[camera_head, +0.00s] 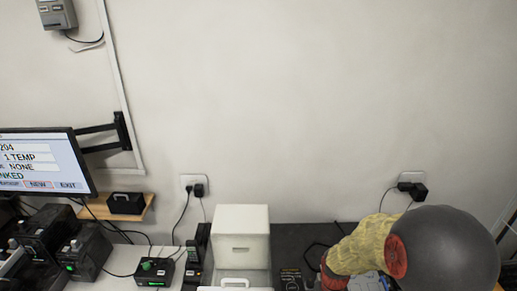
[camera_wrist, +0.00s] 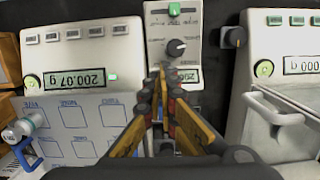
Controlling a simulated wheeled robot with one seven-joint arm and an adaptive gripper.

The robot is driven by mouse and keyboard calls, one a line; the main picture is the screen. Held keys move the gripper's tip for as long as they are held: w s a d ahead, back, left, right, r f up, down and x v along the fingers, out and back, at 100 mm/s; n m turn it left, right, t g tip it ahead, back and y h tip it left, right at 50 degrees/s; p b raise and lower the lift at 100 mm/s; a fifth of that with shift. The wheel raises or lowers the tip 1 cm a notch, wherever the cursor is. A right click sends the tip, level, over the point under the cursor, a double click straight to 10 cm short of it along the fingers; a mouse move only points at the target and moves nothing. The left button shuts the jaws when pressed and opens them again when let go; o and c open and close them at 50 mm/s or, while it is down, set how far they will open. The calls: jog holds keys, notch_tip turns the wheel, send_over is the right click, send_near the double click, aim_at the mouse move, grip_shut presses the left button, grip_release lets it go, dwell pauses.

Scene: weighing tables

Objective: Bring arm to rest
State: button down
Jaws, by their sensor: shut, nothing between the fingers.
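My gripper (camera_wrist: 163,80) is shut and empty in the wrist view, its two yellow and dark fingers close together. The tips lie over the front of a white device with a black knob (camera_wrist: 176,47) and a green switch. My arm, with a yellow sleeve (camera_head: 365,246) and a big dark round joint, fills the lower right of the head view. The gripper itself cannot be made out in the head view.
The left balance (camera_wrist: 84,43) reads 200.07 g; a right balance (camera_wrist: 290,42) stands opposite. A metal cylinder (camera_wrist: 24,127) is at far left. The head view shows a white box (camera_head: 241,221), a monitor (camera_head: 45,160) and black devices (camera_head: 85,252).

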jog(key=s+r+t+b, duration=0.3)
jog(key=s+r, duration=0.3)
jog(key=r, duration=0.7)
jog(key=s+a+r+t+b, duration=0.1)
jog(key=s+r+t+b, duration=0.2)
jog(key=r, duration=1)
jog(key=s+t, duration=0.1)
jog(key=s, duration=0.2)
jog(key=shift+s+a+r, duration=0.25)
jog(key=shift+a+r, duration=0.05)
jog(key=shift+r, duration=0.1)
